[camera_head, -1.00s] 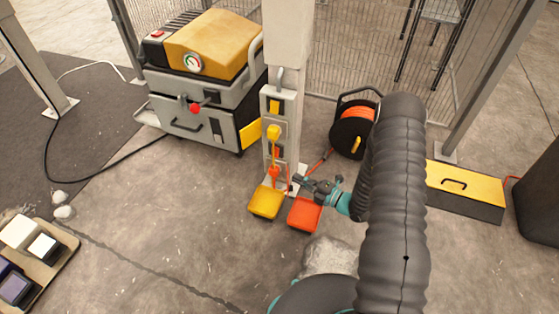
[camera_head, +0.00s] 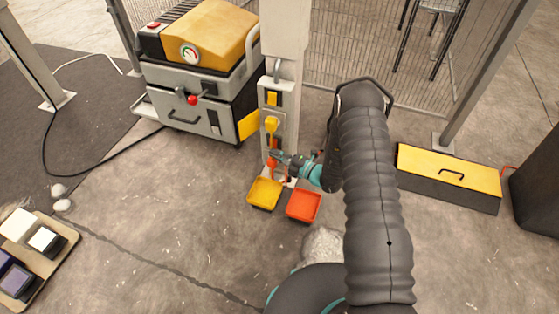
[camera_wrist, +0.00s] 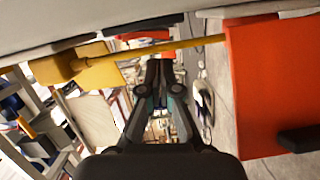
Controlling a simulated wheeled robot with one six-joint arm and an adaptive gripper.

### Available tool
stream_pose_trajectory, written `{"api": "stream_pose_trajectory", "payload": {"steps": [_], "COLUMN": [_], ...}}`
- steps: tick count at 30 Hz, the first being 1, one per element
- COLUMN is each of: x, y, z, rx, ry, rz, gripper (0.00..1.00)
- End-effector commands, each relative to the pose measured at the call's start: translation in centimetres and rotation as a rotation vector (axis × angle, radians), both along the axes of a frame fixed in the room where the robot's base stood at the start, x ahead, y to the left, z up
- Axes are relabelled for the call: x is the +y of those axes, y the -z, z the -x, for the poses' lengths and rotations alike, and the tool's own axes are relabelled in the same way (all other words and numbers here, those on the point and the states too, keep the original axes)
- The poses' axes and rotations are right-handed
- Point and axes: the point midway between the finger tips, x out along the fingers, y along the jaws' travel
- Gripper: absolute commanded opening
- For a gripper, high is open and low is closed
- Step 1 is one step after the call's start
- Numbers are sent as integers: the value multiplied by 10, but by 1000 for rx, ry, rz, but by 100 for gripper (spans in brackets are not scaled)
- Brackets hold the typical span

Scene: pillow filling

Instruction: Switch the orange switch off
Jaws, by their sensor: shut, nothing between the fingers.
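The orange switch (camera_head: 272,142) is on the front of the pale post, below a yellow switch block (camera_head: 271,124). My gripper (camera_head: 278,156) is at the post, just below and in front of the orange switch, and partly covers that area. Whether it touches the switch cannot be told. In the wrist view my gripper (camera_wrist: 160,78) is shut with nothing between its fingers. A yellow block (camera_wrist: 75,68) with a thin yellow rod lies to its left, and a large orange block (camera_wrist: 270,88) is close on the right. Which part the orange block is cannot be told.
A yellow tray (camera_head: 264,194) and an orange tray (camera_head: 303,206) lie at the post's foot. A yellow-grey machine (camera_head: 200,80) stands left of the post. A yellow-topped box (camera_head: 450,172) lies right. A wire fence (camera_head: 400,55) is behind. The floor in front is mostly clear.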

Motion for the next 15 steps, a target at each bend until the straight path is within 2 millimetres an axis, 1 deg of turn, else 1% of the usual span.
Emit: {"api": "stream_pose_trajectory", "payload": {"steps": [3, 6, 15], "x": [-4, -5, -6], "y": [1, 2, 2], "z": [-10, -14, -15], "rx": [-1, -1, 0], "ry": [0, 0, -1], "rz": [0, -1, 0], "gripper": [0, 0, 0]}}
